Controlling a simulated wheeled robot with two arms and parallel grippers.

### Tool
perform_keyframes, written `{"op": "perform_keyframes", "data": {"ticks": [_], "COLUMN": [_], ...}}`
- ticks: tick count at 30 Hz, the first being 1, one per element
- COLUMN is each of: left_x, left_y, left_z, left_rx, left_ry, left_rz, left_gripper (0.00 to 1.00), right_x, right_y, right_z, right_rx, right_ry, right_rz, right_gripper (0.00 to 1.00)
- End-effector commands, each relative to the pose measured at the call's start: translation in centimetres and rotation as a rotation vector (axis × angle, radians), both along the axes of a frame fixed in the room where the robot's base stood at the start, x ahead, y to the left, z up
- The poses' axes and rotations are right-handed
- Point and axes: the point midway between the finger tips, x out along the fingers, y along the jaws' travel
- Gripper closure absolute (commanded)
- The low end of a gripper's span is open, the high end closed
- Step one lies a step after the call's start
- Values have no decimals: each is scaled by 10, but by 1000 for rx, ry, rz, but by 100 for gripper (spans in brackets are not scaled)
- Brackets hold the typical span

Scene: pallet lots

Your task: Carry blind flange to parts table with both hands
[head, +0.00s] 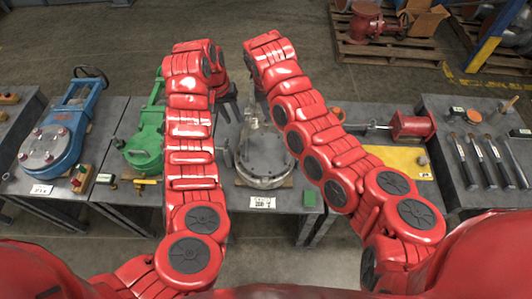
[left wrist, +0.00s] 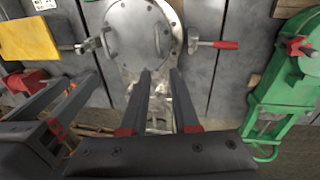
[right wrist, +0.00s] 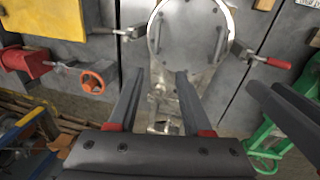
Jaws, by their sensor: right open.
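The blind flange (head: 263,158) is a round grey metal disc with two bar handles, lying flat on a metal body on the middle table. It shows at the top of the left wrist view (left wrist: 140,32) and the right wrist view (right wrist: 187,30). My left gripper (head: 229,108) is open and empty, short of the disc on its far side. My right gripper (right wrist: 160,71) is open and empty, also short of the disc; in the head view my right arm mostly hides it. Neither gripper touches a handle. Which table is the parts table, I cannot tell.
Clamps flank the disc, one with a red handle (left wrist: 218,44). A green valve (head: 146,140) and a blue valve (head: 62,135) stand to the left. A yellow plate (head: 395,160) and red part (head: 412,125) lie right. The far-right table (head: 450,109) holds several dark tools.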

Motion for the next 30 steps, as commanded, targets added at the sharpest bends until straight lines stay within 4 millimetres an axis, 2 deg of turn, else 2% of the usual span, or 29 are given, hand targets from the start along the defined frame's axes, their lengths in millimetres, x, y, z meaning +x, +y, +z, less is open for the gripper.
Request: {"op": "perform_keyframes", "data": {"ticks": [4,14,17,21,30], "left_x": [-9,-7,-7,-8,-8], "left_y": [-3,-2,-2,-6,-10], "left_z": [5,0,-8,-28,-49], "left_rx": [-10,-6,-2,-8,0], "left_ry": [36,31,30,31,36], "left_rz": [-6,-6,-5,-2,-8], "left_gripper": [71,71,71,71,71], "right_x": [-8,-7,-6,-8,-7], "right_y": [-5,-3,-4,-8,-11], "right_z": [4,1,-7,-29,-47], "right_rx": [-23,-18,-15,-18,-14], "right_ry": [30,27,26,27,28], "right_rz": [-7,-5,-5,-5,-6], "right_gripper": [51,51,51,51,51]}}
